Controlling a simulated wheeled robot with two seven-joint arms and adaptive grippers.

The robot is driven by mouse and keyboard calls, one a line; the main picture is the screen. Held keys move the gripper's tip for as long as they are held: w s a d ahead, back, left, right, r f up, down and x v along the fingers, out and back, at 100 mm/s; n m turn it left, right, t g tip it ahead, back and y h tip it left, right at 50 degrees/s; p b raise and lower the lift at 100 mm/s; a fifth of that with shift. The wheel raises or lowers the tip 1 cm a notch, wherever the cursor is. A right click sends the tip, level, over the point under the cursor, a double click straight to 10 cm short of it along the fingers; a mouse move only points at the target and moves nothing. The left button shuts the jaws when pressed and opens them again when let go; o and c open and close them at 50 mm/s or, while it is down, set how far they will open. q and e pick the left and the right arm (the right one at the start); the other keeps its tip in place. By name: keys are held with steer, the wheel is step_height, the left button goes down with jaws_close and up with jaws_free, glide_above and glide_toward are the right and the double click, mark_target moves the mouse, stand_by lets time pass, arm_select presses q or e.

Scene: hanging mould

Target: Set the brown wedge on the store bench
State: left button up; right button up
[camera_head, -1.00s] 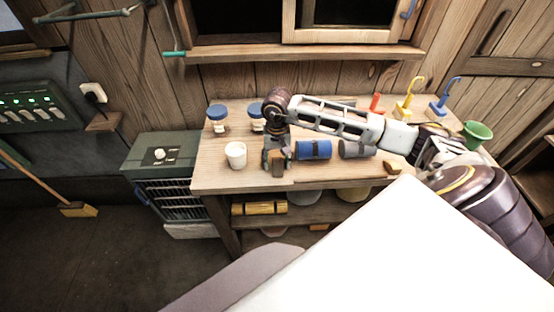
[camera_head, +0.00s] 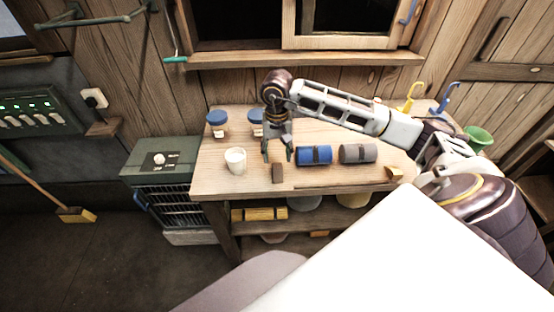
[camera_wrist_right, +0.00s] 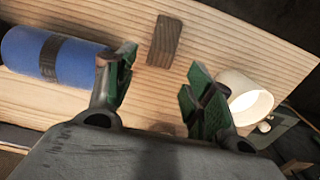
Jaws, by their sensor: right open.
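The brown wedge (camera_head: 278,173) is a small dark brown block lying on the wooden bench (camera_head: 330,180) near its front edge, between a white cup and a blue roll. It also shows in the right wrist view (camera_wrist_right: 164,41), just beyond the fingertips and touching neither finger. My right gripper (camera_head: 278,158) is open and empty, pointing down just behind and above the wedge. In the right wrist view its two green-padded fingers (camera_wrist_right: 160,85) are spread wide. My left gripper is not in view.
The white cup (camera_head: 236,160) stands left of the wedge and the blue roll (camera_head: 314,155) lies to its right. A grey roll (camera_head: 358,153) lies farther right. Blue-lidded jars (camera_head: 217,124) stand behind. A dark cabinet (camera_head: 160,165) adjoins the bench's left end.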

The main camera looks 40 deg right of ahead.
mark_target(277, 164)
step_height(277, 164, up, 3)
steer(key=shift+r, duration=0.1)
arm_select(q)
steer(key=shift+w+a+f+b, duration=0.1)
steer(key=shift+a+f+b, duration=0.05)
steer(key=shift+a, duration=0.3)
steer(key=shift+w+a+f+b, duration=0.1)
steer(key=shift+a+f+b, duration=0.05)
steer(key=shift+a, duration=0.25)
arm_select(e)
step_height(277, 164, up, 3)
steer(key=shift+f, duration=0.15)
